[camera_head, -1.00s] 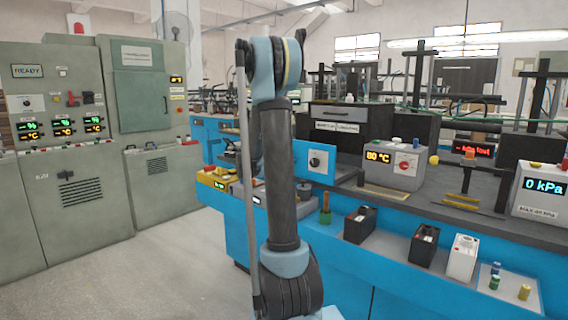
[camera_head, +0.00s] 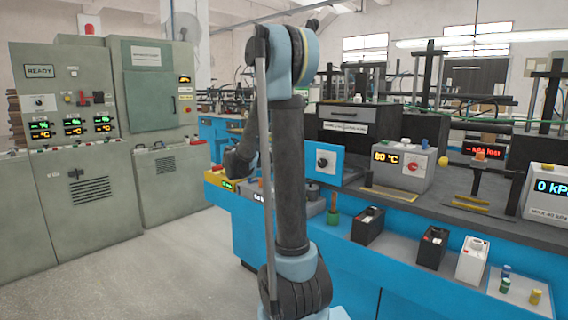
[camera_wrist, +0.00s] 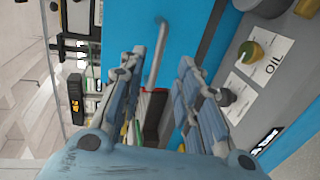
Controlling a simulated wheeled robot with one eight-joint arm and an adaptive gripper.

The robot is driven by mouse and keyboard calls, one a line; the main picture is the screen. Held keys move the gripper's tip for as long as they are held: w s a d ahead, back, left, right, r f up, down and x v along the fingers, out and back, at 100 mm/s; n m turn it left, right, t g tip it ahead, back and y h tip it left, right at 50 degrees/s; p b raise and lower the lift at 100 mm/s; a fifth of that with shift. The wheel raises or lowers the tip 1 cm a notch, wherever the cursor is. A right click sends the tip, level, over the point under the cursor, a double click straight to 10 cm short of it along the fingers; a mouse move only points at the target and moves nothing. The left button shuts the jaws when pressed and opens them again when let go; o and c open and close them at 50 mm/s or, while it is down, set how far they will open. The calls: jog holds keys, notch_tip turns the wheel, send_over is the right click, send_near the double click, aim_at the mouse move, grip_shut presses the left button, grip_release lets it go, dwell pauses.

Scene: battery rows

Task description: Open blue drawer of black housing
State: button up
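In the wrist view a blue panel (camera_wrist: 203,22) with a grey bar handle (camera_wrist: 157,52) lies ahead of my gripper (camera_wrist: 158,80). The two fingers are apart with nothing between them; the handle shows beyond the gap. In the head view the black housing (camera_head: 385,128) stands on the bench, with a labelled grey front. I cannot tell whether this is the panel in the wrist view. In the head view my arm hides part of the bench, and my fingertips are not clear.
A temperature box (camera_head: 402,168) stands right of the blue panel. Dark batteries (camera_head: 368,226) and a white one (camera_head: 471,260) stand on the lower shelf. An OIL sheet (camera_wrist: 268,58) and a yellow-topped knob (camera_wrist: 250,52) are at the right of the wrist view. Floor at left is clear.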

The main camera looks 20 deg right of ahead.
jog(key=shift+v, duration=0.9)
jog(key=s+f+m+g+y, duration=0.2)
jog(key=s+f+y, duration=0.15)
jog(key=s, duration=0.75)
jog(key=s+f+m+g+y, duration=0.1)
jog(key=s+f+g+y, duration=0.3)
jog(key=s, duration=0.7)
jog(key=s+a+f+m+y, duration=0.1)
jog(key=s+a+f+y, duration=0.1)
jog(key=s, duration=0.4)
jog(key=s+a+f+m+y, duration=0.1)
jog(key=s+a+f+y, duration=0.1)
jog(key=s+a+f, duration=0.3)
jog(key=s+a+f+m+y, duration=0.1)
jog(key=s+a+f, duration=0.3)
jog(key=s, duration=0.4)
jog(key=shift+f+y, duration=0.45)
jog(key=shift+f, duration=0.25)
jog(key=shift+w, duration=0.1)
jog(key=shift+w+a+f, duration=0.1)
jog(key=shift+w+f, duration=0.1)
jog(key=shift+w, duration=0.15)
